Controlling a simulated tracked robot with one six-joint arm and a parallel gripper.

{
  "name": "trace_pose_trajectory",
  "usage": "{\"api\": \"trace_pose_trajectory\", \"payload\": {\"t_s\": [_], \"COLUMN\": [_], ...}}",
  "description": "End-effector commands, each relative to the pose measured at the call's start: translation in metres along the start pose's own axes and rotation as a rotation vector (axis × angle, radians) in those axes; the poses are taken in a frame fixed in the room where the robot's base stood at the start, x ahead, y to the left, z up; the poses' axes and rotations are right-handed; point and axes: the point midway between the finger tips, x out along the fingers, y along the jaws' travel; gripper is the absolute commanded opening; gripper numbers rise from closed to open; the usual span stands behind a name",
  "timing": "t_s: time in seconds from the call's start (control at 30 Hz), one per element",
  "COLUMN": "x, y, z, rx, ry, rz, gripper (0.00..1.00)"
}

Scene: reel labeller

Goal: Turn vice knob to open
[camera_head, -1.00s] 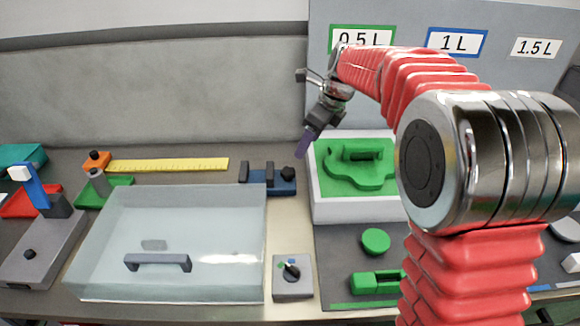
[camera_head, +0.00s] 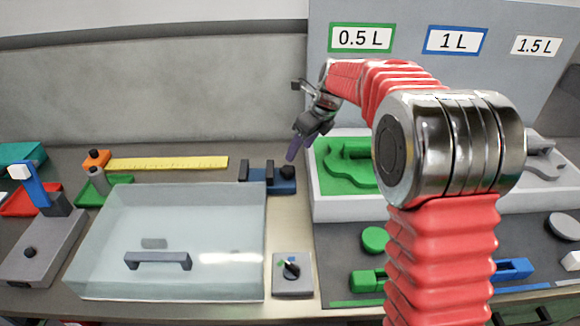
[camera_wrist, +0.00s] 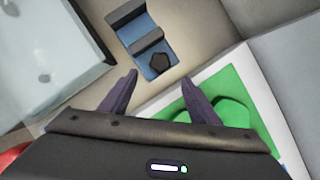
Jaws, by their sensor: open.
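The blue vice (camera_head: 267,180) sits on the bench behind the clear box, with two dark jaws standing apart and a black knob (camera_head: 288,172) at its right end. In the wrist view the vice (camera_wrist: 140,38) lies ahead of the fingers, and its dark knob (camera_wrist: 160,62) is on the end nearest me. My gripper (camera_head: 293,152) hangs above and close to the knob, tilted down. Its two purple fingers (camera_wrist: 160,95) are open and empty, apart from the knob in the wrist view.
A clear box (camera_head: 180,235) with a handle stands at front left. A white tray with a green insert (camera_head: 340,165) is right of the vice. A small switch box (camera_head: 292,275) sits in front. A yellow ruler (camera_head: 170,163) lies at the back left.

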Motion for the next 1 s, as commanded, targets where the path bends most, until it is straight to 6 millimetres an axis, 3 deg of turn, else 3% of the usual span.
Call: {"api": "trace_pose_trajectory", "payload": {"t_s": [0.6, 1.0], "x": [0.093, 0.104], "y": [0.001, 0.000], "z": [-0.001, 0.000], "rx": [0.000, 0.000], "ry": [0.001, 0.000], "rz": [0.002, 0.000], "gripper": [0.56, 0.56]}}
